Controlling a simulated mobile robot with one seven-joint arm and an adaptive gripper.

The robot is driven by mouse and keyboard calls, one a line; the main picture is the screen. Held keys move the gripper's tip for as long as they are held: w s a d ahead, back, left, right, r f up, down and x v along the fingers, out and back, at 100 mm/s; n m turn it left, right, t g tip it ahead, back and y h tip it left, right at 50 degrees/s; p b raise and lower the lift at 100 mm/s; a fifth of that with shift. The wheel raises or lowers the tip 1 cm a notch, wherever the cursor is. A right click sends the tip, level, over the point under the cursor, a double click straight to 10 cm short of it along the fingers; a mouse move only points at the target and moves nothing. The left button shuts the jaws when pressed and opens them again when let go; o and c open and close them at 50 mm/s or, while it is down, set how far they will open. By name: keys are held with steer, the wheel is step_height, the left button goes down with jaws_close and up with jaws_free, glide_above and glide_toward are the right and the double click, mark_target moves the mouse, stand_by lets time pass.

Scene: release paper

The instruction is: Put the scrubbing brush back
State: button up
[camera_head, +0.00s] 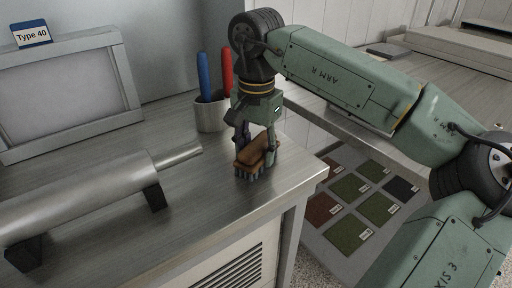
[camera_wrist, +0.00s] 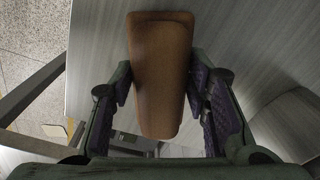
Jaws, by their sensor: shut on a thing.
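The scrubbing brush (camera_head: 251,152) has a brown wooden back and dark bristles pointing down. It is at the right front corner of the metal worktop (camera_head: 190,210). My gripper (camera_head: 256,146) comes down from above and is shut on the brush, with a finger on each side. In the wrist view the brown back of the brush (camera_wrist: 160,75) lies between the two fingers (camera_wrist: 165,95). The bristles are hidden in that view. I cannot tell whether the bristles touch the worktop.
A metal cup (camera_head: 211,114) with a blue and a red handle stands behind the brush. A metal roller (camera_head: 85,195) on dark supports lies left. A framed screen (camera_head: 70,95) with a "Type 40" card (camera_head: 31,34) stands at the back. Labelled colour swatches (camera_head: 350,187) lie lower right.

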mark_target(256, 145)
steer(key=shift+f, duration=0.15)
steer(key=o, duration=1)
steer(key=shift+o, duration=0.2)
step_height(256, 145, up, 12)
steer(key=shift+s+r, duration=0.2)
